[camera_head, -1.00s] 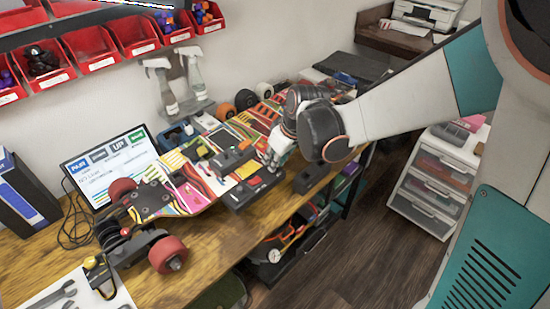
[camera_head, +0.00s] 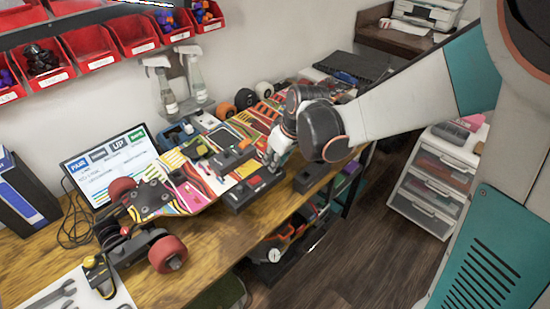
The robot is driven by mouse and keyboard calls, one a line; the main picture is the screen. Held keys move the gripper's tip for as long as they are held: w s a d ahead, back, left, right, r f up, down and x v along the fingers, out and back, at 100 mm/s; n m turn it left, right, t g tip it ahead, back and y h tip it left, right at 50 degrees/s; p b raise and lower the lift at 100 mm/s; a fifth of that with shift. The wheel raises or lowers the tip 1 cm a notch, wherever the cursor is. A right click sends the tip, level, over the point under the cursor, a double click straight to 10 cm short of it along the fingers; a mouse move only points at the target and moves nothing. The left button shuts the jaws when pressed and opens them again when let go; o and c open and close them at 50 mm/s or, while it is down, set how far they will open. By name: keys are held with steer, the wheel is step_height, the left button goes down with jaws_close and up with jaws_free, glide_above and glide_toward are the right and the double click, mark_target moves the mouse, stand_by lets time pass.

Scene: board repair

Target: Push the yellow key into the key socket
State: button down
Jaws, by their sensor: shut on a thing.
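My gripper (camera_head: 272,166) points down at the right end of a black box (camera_head: 238,203) along the front edge of the colourful skateboard deck (camera_head: 185,187). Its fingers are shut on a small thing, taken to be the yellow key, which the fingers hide. The key socket cannot be made out; the fingertips are at or just above the box's right end. Whether the key touches or sits in a socket cannot be told. A small red part (camera_head: 254,181) shows on top of the box, left of the fingers.
A second dark block (camera_head: 231,158) stands on the deck beside the gripper. A lit screen (camera_head: 108,165) stands behind the board. A dark block (camera_head: 311,177) lies right of the gripper at the bench edge. Bare wood (camera_head: 215,240) is free in front.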

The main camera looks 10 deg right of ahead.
steer(key=shift+f+b, duration=0.35)
steer(key=shift+f, duration=0.1)
stand_by(0.4)
steer(key=c, duration=1.4)
jaws_free()
steer(key=shift+o, duration=0.2)
steer(key=shift+o, duration=1.4)
steer(key=shift+r+p, duration=1.3)
steer(key=shift+r, duration=0.4)
steer(key=shift+r+p, duration=2.2)
steer(key=shift+r, duration=0.65)
